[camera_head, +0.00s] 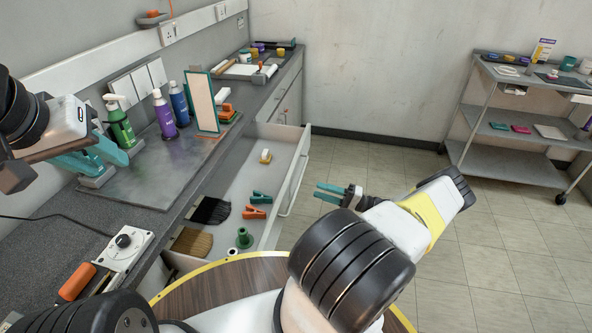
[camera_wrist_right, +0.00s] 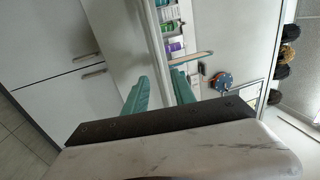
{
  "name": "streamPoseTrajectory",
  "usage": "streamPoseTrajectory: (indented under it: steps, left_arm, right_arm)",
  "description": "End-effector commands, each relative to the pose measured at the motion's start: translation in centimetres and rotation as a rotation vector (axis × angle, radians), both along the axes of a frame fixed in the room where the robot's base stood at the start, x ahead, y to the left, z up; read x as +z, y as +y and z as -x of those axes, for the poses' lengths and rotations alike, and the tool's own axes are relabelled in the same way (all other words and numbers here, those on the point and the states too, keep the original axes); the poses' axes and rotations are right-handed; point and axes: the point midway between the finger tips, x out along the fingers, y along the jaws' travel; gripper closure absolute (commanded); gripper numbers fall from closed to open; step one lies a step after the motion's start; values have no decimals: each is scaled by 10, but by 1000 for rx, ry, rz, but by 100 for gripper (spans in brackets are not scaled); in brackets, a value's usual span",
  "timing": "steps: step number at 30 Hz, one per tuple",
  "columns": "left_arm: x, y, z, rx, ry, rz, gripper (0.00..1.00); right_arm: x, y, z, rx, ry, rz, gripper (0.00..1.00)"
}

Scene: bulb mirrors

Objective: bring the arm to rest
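My left gripper (camera_head: 112,163) is at the left of the head view, low over the grey mat on the counter. Its teal fingers are apart, with nothing seen between them. My right gripper (camera_head: 328,193) is in the middle of the head view, beside the open drawer (camera_head: 297,170) and over the floor side.
Bottles (camera_head: 163,114) and a framed upright mirror (camera_head: 204,103) stand on the counter. The drawer holds brushes (camera_head: 192,243) and clips (camera_head: 254,212). A round wooden top (camera_head: 215,283) is in front. A wheeled shelf (camera_head: 510,150) stands right; the floor between is clear.

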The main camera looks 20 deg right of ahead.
Motion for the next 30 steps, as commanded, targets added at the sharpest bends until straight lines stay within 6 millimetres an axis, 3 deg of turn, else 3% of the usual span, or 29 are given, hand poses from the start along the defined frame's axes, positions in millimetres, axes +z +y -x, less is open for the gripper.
streamPoseTrajectory:
  steps: [6,20,25,30]
  left_arm:
    - [0,0,0,0,0,0,64]
    - [0,0,0,0,0,0,64]
    - [0,0,0,0,0,0,64]
    - [0,0,0,0,0,0,64]
  right_arm:
    - [-2,-10,7,0,-1,1,68]
    - [0,-9,6,8,2,5,68]
    - [24,4,-5,106,39,71,68]
    - [70,32,-17,275,120,211,68]
